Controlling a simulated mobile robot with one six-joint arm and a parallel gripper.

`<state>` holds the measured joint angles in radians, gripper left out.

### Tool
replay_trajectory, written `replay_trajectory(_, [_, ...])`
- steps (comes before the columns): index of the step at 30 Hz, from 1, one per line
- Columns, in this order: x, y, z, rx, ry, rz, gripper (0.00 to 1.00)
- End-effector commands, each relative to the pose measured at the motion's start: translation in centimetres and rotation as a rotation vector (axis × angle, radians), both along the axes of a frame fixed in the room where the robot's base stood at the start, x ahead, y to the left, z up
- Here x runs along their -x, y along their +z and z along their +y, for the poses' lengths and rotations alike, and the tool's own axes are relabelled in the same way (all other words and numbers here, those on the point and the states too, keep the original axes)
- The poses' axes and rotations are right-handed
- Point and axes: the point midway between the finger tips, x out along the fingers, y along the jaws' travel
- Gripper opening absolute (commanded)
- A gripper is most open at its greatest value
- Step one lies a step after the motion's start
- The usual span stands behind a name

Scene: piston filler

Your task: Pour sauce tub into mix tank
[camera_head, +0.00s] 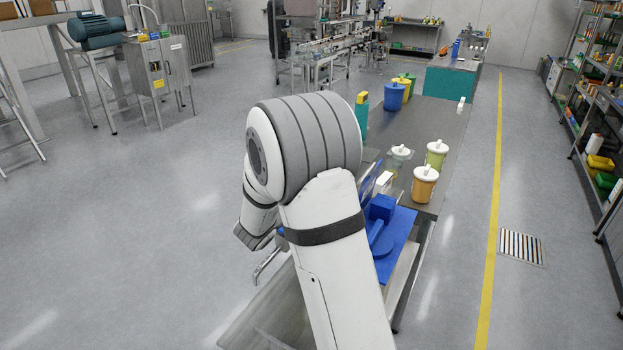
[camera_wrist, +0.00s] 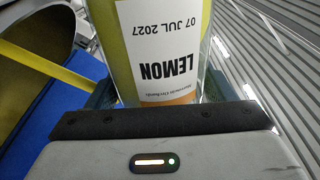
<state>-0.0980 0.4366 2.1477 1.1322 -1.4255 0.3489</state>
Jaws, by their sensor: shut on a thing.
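In the wrist view my gripper (camera_wrist: 160,95) is shut on a clear-walled tub (camera_wrist: 160,45) with yellow contents. Its white label reads LEMON and 07 JUL 2027, upside down in the picture, with an orange strip at its edge. The tub's far end is out of frame, so its opening and any lid are hidden. In the head view my arm hides the held tub. I cannot make out the mix tank for certain; a curved metal surface (camera_wrist: 35,22) shows at the wrist view's upper left.
A blue mat (camera_head: 397,245) lies nearer. Blue and yellow containers stand farther back. Open floor lies left; shelves (camera_head: 605,110) line the right.

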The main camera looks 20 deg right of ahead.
Motion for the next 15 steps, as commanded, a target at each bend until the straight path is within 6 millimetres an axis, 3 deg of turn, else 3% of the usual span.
replay_trajectory(15, [1.4, 0.0, -1.0, -0.143, 0.001, -0.188, 0.35])
